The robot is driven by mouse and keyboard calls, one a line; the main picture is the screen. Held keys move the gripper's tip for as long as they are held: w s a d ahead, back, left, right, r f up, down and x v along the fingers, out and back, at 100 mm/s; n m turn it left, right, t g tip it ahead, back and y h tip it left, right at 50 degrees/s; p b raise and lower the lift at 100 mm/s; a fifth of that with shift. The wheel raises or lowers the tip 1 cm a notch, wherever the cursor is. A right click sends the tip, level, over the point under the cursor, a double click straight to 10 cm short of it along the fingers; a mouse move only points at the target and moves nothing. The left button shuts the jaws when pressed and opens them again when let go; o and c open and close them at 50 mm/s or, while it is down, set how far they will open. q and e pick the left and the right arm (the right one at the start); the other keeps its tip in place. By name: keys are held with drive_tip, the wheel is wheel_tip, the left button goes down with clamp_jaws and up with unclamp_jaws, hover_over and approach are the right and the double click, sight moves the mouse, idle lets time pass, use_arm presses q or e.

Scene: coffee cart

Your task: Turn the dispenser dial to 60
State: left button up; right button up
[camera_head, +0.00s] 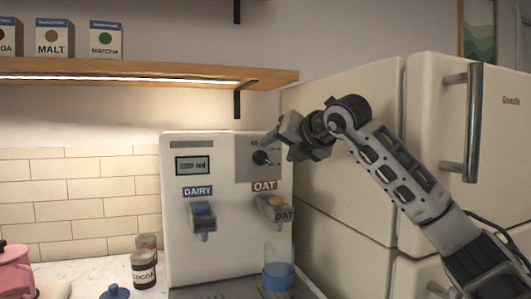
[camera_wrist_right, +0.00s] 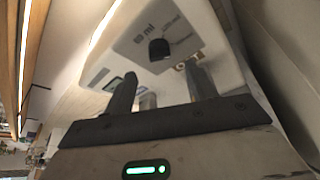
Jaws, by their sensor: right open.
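The dispenser (camera_head: 225,224) is a white machine with DAIRY and OAT spouts. Its black dial (camera_head: 260,157) sits on a grey panel at the upper right of its front. In the right wrist view the dial (camera_wrist_right: 159,49) shows between and beyond the fingers, with a "60 ml" mark on one side and other marks opposite, too blurred to read surely. I cannot tell which mark it points to. My right gripper (camera_head: 274,147) is open and empty close in front of the dial; its fingers (camera_wrist_right: 163,88) appear apart from it. My left gripper is out of view.
A clear cup with blue at its base (camera_head: 279,267) stands under the OAT spout (camera_head: 275,208). A cream fridge (camera_head: 345,150) stands close on the right. A shelf (camera_head: 150,72) hangs above. Jars (camera_head: 144,271) and a pink pot (camera_head: 15,272) are at the left.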

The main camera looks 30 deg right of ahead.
sight(264, 156)
drive_tip(key=p+x, duration=0.2)
drive_tip(key=x, duration=0.4)
drive_tip(key=shift+r, duration=0.1)
drive_tip(key=shift+w+f, duration=0.35)
drive_tip(key=shift+w, duration=0.3)
drive_tip(key=c, duration=1)
